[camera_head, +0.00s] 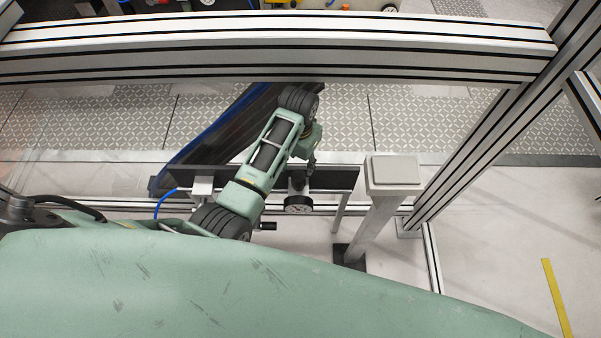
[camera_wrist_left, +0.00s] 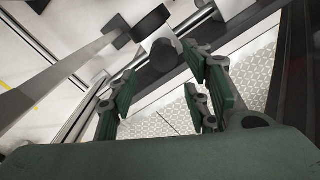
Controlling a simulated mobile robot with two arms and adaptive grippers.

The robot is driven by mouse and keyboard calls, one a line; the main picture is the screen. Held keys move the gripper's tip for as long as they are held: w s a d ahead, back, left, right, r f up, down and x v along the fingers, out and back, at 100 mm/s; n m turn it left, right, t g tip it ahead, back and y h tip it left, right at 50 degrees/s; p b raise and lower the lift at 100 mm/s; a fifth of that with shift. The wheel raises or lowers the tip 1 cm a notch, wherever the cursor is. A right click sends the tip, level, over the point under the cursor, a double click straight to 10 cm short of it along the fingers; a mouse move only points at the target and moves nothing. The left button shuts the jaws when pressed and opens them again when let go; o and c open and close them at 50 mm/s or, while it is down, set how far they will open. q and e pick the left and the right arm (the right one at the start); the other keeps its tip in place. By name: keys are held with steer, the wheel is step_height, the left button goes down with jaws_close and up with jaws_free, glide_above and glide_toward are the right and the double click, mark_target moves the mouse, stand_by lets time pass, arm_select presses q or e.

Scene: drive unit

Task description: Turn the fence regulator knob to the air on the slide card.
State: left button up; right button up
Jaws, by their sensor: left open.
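The regulator on the fence shows in the head view as a dark round knob (camera_head: 298,180) above a round black-and-white dial (camera_head: 298,204). In the left wrist view a black cylindrical knob (camera_wrist_left: 165,55) sits just beyond the fingertips, with a dark round part behind it. My left gripper (camera_head: 311,163) is close to the knob in the head view, at its upper right. In the left wrist view my left gripper (camera_wrist_left: 163,85) is open, its fingers apart and empty. I cannot tell whether a finger touches the knob. I cannot make out a slide card. My right gripper is not in view.
A grey post with a square top (camera_head: 395,172) stands right of the regulator. A thick aluminium beam (camera_head: 280,58) crosses above, and a slanted one (camera_head: 490,130) rises at the right. A dark conveyor (camera_head: 215,135) lies behind my left arm.

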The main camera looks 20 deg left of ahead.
mark_target(301, 177)
arm_select(q)
steer(key=shift+w+d, duration=0.1)
steer(key=shift+w, duration=0.1)
step_height(301, 177, down, 8)
steer(key=shift+r, duration=0.2)
steer(key=shift+c, duration=0.2)
steer(key=c, duration=1)
steer(key=shift+s+r+p, duration=0.1)
steer(key=shift+r+p, duration=0.05)
steer(key=shift+p, duration=0.15)
steer(key=shift+d+f+m, duration=0.1)
steer(key=shift+f+m, duration=0.1)
steer(key=shift+m, duration=0.1)
steer(key=o, duration=1)
steer(key=shift+d, duration=0.1)
steer(key=shift+o, duration=0.2)
